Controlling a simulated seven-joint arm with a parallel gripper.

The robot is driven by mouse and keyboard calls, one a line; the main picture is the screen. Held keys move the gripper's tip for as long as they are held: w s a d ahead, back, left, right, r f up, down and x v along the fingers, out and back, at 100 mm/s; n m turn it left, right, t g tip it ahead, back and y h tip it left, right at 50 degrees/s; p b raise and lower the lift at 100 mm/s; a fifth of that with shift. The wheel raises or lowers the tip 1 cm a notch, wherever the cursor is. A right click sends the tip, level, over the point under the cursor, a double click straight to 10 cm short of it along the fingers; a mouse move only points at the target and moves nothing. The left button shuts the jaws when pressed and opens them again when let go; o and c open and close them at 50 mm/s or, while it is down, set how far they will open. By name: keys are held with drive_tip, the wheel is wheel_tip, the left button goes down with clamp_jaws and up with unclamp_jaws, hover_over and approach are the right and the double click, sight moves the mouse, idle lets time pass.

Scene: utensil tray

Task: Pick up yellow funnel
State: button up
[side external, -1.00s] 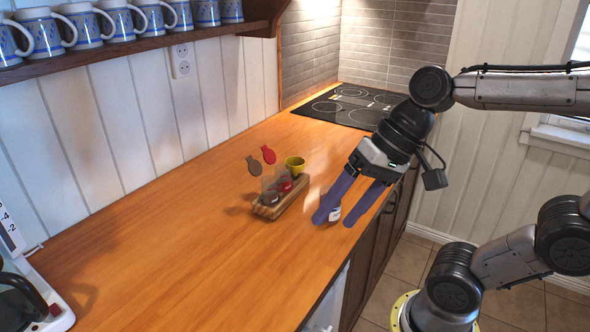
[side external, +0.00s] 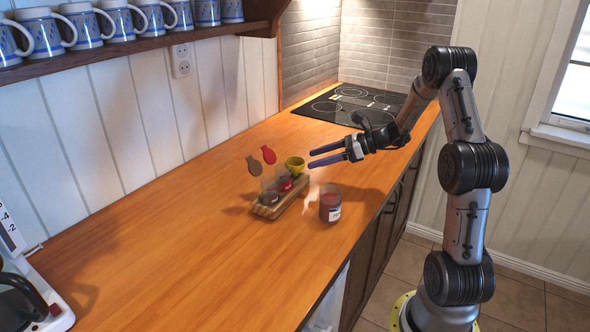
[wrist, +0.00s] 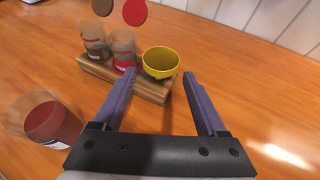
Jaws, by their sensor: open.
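The yellow funnel (side external: 295,165) sits at the far end of a wooden tray (side external: 267,211) on the counter. In the wrist view the funnel (wrist: 160,63) is a yellow bowl shape at the tray's right end, ahead of and roughly between my fingers. My gripper (side external: 311,157) is open and empty, with its purple fingers pointing left towards the funnel. The fingertips are close to the funnel but not around it. In the wrist view my gripper (wrist: 158,83) has one finger on each side of the view. The funnel's lower part is hidden by its bowl.
A jar with red contents (side external: 330,204) stands on the counter in front of the tray. A black cooktop (side external: 352,105) lies behind.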

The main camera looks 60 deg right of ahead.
sight(295, 164)
drive_tip(key=shift+x, duration=3.6)
drive_tip(key=c, duration=0.9)
drive_tip(key=shift+c, duration=0.2)
drive_tip(key=shift+r, duration=0.1)
wheel_tip(295, 164, up, 9)
drive_tip(key=shift+f, duration=0.1)
drive_tip(key=a+r+n+g+y, duration=0.2)
drive_tip(key=a+n+g+y, duration=0.15)
drive_tip(key=a, duration=0.35)
drive_tip(key=shift+n+y, duration=0.35)
drive_tip(key=shift+n, duration=0.2)
drive_tip(key=shift+s+d+f, duration=0.1)
drive_tip(key=shift+f, duration=1.25)
drive_tip(key=shift+s+f, duration=0.15)
drive_tip(key=shift+f, duration=1.2)
